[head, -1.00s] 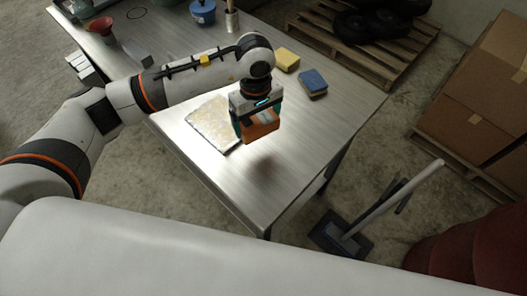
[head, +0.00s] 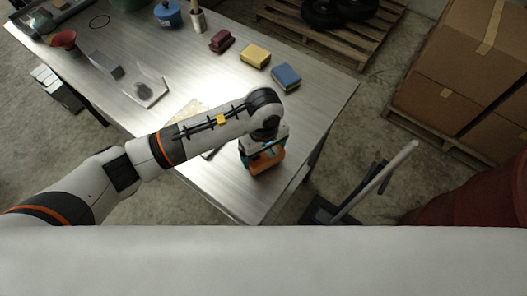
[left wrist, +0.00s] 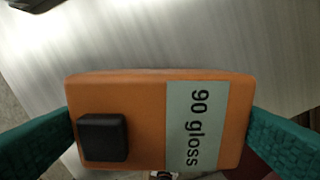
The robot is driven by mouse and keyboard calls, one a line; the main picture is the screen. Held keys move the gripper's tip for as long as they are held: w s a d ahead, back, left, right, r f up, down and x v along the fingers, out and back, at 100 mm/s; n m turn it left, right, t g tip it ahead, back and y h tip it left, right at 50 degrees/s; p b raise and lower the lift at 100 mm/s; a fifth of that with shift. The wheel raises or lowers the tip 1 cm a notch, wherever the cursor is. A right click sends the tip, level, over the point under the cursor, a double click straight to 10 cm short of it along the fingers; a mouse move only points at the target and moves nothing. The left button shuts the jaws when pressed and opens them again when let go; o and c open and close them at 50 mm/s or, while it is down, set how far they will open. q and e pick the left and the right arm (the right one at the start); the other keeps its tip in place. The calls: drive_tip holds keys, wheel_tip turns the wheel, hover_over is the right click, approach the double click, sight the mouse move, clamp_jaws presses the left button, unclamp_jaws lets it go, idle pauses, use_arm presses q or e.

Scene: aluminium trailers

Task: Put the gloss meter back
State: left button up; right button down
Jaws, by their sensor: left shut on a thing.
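The gloss meter (head: 268,162) is an orange block. In the left wrist view the gloss meter (left wrist: 145,120) shows a pale green "90 gloss" label and a black square button. My left gripper (head: 262,155) is shut on it, one teal finger on each side. It is over the near right part of the metal table (head: 215,185); I cannot tell how far above the surface. A thin black circle (head: 99,22) is marked at the table's far left. My right gripper is not in view.
A patterned sheet (head: 184,112) lies partly under my left arm. Blue (head: 286,76), yellow (head: 255,55) and dark red (head: 221,41) blocks line the far right side. A floor tool (head: 365,190) leans beyond the right edge.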

use_arm(q)
drive_tip(key=shift+f, duration=0.9)
drive_tip(key=shift+f, duration=0.1)
